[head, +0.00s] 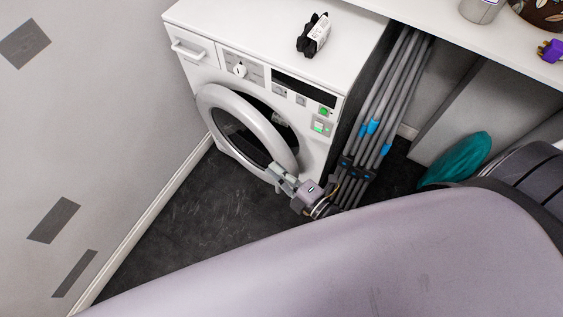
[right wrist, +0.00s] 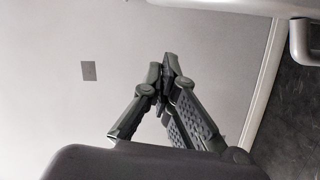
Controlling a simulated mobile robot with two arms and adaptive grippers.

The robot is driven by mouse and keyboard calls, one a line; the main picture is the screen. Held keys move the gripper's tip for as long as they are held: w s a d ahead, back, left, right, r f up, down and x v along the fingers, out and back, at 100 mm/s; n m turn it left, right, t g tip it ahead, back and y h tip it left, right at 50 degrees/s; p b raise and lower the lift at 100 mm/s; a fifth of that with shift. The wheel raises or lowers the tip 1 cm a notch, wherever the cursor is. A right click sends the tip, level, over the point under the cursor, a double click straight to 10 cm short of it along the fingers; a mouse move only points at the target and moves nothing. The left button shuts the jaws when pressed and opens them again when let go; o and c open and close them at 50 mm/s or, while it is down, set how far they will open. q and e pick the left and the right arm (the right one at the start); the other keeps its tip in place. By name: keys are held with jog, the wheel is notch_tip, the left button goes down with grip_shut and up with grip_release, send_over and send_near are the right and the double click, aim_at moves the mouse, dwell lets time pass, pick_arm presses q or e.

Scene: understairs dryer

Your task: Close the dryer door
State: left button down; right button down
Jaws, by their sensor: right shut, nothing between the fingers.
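The white dryer (head: 225,30) stands against the wall in the head view. Its round door, with a thick light-grey rim (head: 213,95) and dark glass, is ajar. A dark strip of the opening shows between the rim and the dryer front. My right gripper (head: 274,174) is at the lower right edge of the door, in front of the dryer. I cannot tell whether it touches the rim. In the right wrist view the fingers (right wrist: 170,68) meet at their tips, shut and empty. My left gripper is not in view.
A bundle of grey poles (head: 385,95) with blue clips stands right of the dryer, close to my right wrist. A small black-and-white object (head: 314,35) lies on the dryer top. A teal object (head: 458,160) is farther right. Dark floor (head: 185,220) is clear at the left.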

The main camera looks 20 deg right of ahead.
aim_at(268, 145)
jog(key=shift+w+d+f+b, duration=0.15)
jog(key=shift+w+b, duration=0.3)
jog(key=shift+w, duration=1.05)
jog(key=shift+w+a+f+b, duration=0.15)
jog(key=shift+w+b, duration=0.35)
jog(key=shift+w, duration=0.95)
jog(key=shift+w+d+f+b, duration=0.1)
jog(key=shift+w+f+b, duration=0.25)
jog(key=shift+w, duration=1.15)
jog(key=shift+d+r, duration=0.15)
